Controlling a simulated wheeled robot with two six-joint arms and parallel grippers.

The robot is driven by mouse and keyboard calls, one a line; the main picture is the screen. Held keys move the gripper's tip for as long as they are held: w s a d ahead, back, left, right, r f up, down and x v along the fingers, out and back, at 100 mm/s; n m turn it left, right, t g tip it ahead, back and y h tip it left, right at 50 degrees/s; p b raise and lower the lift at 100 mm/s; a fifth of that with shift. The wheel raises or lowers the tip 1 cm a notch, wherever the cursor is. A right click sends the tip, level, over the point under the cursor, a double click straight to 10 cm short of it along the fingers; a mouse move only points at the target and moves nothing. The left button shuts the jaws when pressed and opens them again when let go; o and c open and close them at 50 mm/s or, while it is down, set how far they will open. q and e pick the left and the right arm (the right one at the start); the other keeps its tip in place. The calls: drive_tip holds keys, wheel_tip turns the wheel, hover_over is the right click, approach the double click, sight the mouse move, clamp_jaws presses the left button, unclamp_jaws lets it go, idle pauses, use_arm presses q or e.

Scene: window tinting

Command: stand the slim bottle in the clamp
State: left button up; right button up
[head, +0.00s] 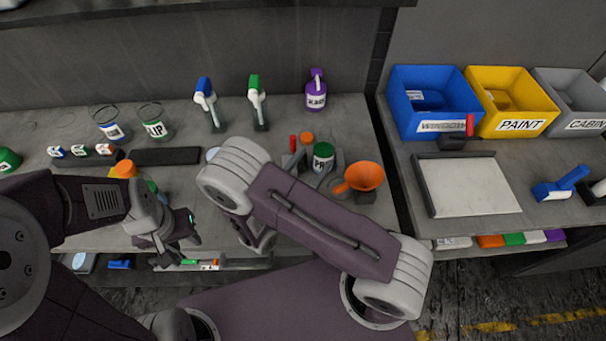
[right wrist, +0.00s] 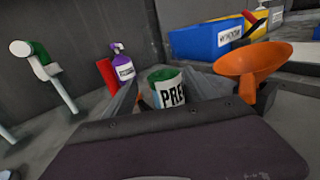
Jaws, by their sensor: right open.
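A white bottle with a green top and a label starting "PR" (head: 323,163) stands upright on the left bench; in the right wrist view it is the bottle marked "PRE" (right wrist: 168,92). I cannot tell if it is the slim bottle; a slim red upright thing (right wrist: 107,73) stands behind it. My right gripper (right wrist: 163,92) is open, with a grey finger on each side of the white bottle. A dark block with a red handle (head: 452,142), possibly the clamp, sits on the right bench. My left gripper (head: 178,240) hangs over the front edge, its jaws unclear.
An orange funnel (head: 365,176) stands close right of my right gripper. Blue (head: 420,100) and yellow (head: 510,100) bins line the right bench behind a pale tray (head: 468,186). A gap separates the benches.

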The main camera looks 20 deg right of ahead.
drive_tip(key=v, duration=0.5)
drive_tip(key=shift+s+a+b, duration=0.3)
